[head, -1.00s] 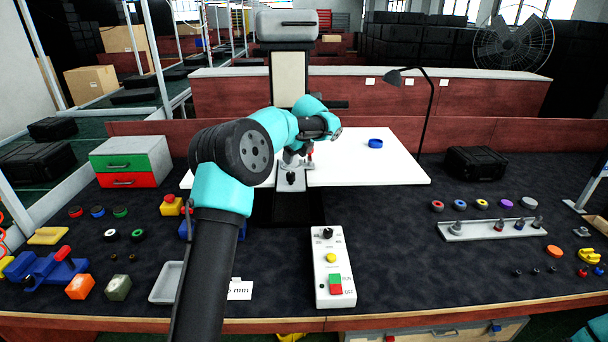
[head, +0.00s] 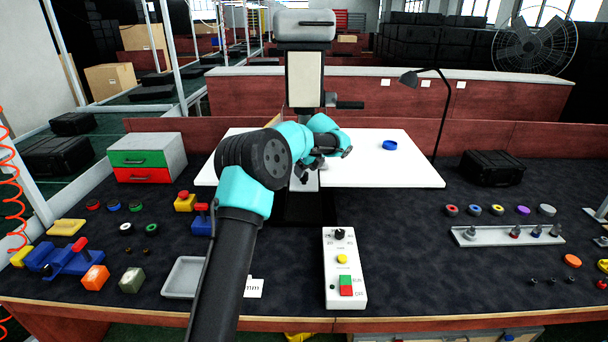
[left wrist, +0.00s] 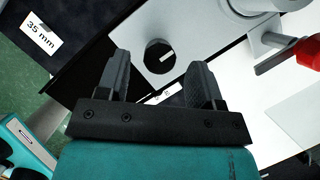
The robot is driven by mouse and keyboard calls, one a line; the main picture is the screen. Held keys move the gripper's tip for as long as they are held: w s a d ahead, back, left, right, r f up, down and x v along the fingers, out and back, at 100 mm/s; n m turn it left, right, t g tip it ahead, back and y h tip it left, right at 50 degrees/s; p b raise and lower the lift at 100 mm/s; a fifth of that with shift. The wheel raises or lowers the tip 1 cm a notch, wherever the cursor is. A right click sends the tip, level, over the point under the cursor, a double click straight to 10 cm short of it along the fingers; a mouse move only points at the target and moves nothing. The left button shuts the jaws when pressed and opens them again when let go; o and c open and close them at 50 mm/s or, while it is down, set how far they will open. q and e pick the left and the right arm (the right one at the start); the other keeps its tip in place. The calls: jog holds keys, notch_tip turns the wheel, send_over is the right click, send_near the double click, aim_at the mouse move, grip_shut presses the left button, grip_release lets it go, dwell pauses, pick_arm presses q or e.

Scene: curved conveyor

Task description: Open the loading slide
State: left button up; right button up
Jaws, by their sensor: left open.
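The loading slide is not clearly identifiable. In the left wrist view a pale plate (left wrist: 135,40) carries a round black knob (left wrist: 160,56) with a white mark; small lettering lies just below it. My left gripper (left wrist: 158,72) is open and empty, its fingers to either side of the knob in the picture. I cannot tell whether they touch it. In the head view my left gripper (head: 304,171) is low at the foot of the grey machine (head: 304,80) and covers most of the plate. My right gripper is not in view.
A red-handled lever (left wrist: 302,53) is right of the knob. A white board (head: 400,170) with a blue ring (head: 389,145) lies behind. A control box (head: 344,268) stands in front, a grey tray (head: 184,279) to its left.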

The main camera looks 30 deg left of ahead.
pick_arm(q)
jog(key=shift+x, duration=1.4)
jog(key=shift+c, duration=0.2)
grip_shut()
